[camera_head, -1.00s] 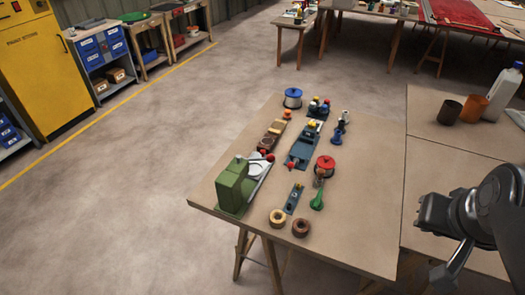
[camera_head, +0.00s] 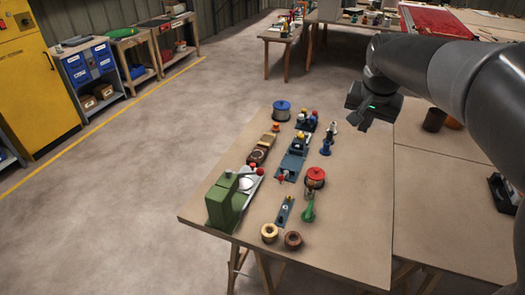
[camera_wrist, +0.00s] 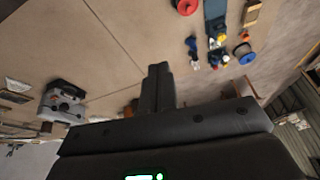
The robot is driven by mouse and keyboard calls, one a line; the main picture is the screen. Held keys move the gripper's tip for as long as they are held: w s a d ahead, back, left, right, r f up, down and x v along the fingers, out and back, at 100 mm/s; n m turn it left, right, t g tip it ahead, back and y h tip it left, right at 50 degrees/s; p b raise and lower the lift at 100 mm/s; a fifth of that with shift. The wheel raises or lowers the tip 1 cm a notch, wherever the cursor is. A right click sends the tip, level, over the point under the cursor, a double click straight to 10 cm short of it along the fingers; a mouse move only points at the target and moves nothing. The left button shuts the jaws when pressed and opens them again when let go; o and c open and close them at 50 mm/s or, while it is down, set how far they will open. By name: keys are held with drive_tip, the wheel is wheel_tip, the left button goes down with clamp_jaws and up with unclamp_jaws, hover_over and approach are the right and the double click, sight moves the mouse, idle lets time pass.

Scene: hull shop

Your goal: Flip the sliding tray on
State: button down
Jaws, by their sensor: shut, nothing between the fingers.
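The worktable (camera_head: 345,215) carries several small devices. I cannot tell for certain which is the sliding tray. A green block-shaped machine (camera_head: 228,203) stands at the left edge, with a pale plate and white round part (camera_head: 247,184) beside it and a red knob (camera_head: 260,171). A blue-grey flat device (camera_head: 291,162) lies near the middle, with a red-tipped lever (camera_head: 281,178) at its near end. My gripper (camera_head: 364,122) is shut and empty, raised over the table's far right side, apart from these devices. Its closed fingers show in the wrist view (camera_wrist: 157,88).
A red-topped spool (camera_head: 315,177), green-handled tool (camera_head: 308,211), small blue plate (camera_head: 285,211), two rings (camera_head: 270,232) and a blue-topped spool (camera_head: 282,111) crowd the table. Its near right part is bare. A second table (camera_head: 440,210) adjoins on the right.

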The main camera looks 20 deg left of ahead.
drive_tip(key=w+a+f, duration=0.4)
drive_tip(key=w+a, duration=0.1)
drive_tip(key=a, duration=0.3)
drive_tip(key=w+a+f, duration=0.4)
drive_tip(key=w+a, duration=0.2)
drive_tip(key=a, duration=0.1)
drive_tip(key=w+a+f, duration=0.1)
drive_tip(key=a+f, duration=0.6)
drive_tip(key=a, duration=0.2)
drive_tip(key=w+a+f+h, duration=0.1)
drive_tip(key=a+f, duration=0.6)
drive_tip(key=a, duration=0.3)
drive_tip(key=shift+a+f+m, duration=0.15)
drive_tip(key=shift+f+m, duration=0.15)
drive_tip(key=shift+w, duration=0.1)
drive_tip(key=x, duration=1)
drive_tip(key=shift+f, duration=0.25)
drive_tip(key=shift+s+a, duration=0.1)
drive_tip(key=shift+s, duration=1)
drive_tip(key=shift+s+a+f, duration=0.15)
drive_tip(key=shift+s, duration=0.8)
